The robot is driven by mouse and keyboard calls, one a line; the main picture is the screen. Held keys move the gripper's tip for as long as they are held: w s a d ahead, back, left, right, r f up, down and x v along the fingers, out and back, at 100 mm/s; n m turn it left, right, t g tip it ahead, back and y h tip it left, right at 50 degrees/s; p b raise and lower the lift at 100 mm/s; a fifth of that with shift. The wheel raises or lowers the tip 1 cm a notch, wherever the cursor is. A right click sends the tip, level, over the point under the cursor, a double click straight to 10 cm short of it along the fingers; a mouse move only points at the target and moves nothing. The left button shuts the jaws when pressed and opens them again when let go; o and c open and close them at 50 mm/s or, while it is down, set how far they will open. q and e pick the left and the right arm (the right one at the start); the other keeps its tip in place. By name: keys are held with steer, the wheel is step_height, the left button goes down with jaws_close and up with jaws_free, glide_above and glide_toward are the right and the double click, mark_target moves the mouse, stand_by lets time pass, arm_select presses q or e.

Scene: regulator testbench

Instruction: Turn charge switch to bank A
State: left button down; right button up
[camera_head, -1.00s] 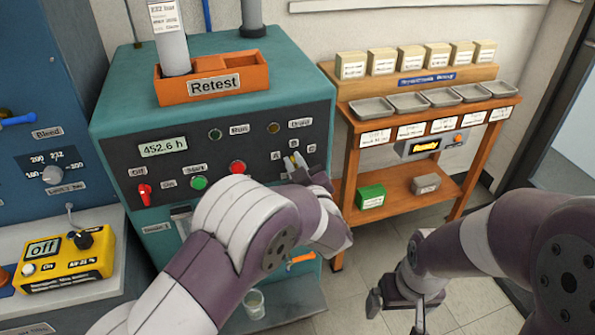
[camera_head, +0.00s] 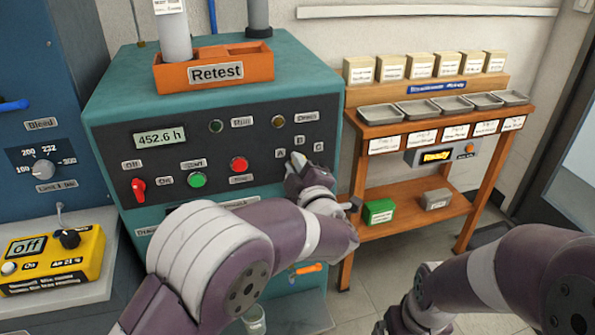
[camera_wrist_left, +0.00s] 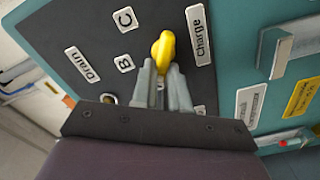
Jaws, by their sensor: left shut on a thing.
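The charge switch is a yellow knob (camera_wrist_left: 163,50) on the dark panel of the teal test bench. In the left wrist view it sits between the fingertips of my left gripper (camera_wrist_left: 163,85), which is shut on it. The labels B (camera_wrist_left: 124,60), C (camera_wrist_left: 125,18) and Charge (camera_wrist_left: 199,35) show around it. In the head view my left gripper (camera_head: 297,168) covers the knob, and the labels A (camera_head: 280,154), B (camera_head: 299,141) and C (camera_head: 318,147) stay visible. Which label the knob points to is not clear. My right gripper (camera_head: 400,325) is cut off by the bottom edge.
On the same panel are a red switch (camera_head: 139,189), a green button (camera_head: 197,180) and a red button (camera_head: 239,164). An orange Retest tray (camera_head: 215,73) sits on top. A wooden rack (camera_head: 420,128) with trays stands to the right.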

stand_by(0.5)
arm_select(q)
steer(key=c, duration=1.1)
jaws_free()
steer(key=shift+c, duration=0.2)
steer(key=v, duration=1.2)
steer(key=shift+s+p, duration=0.3)
steer(key=shift+p, duration=0.1)
steer(key=shift+w, duration=0.1)
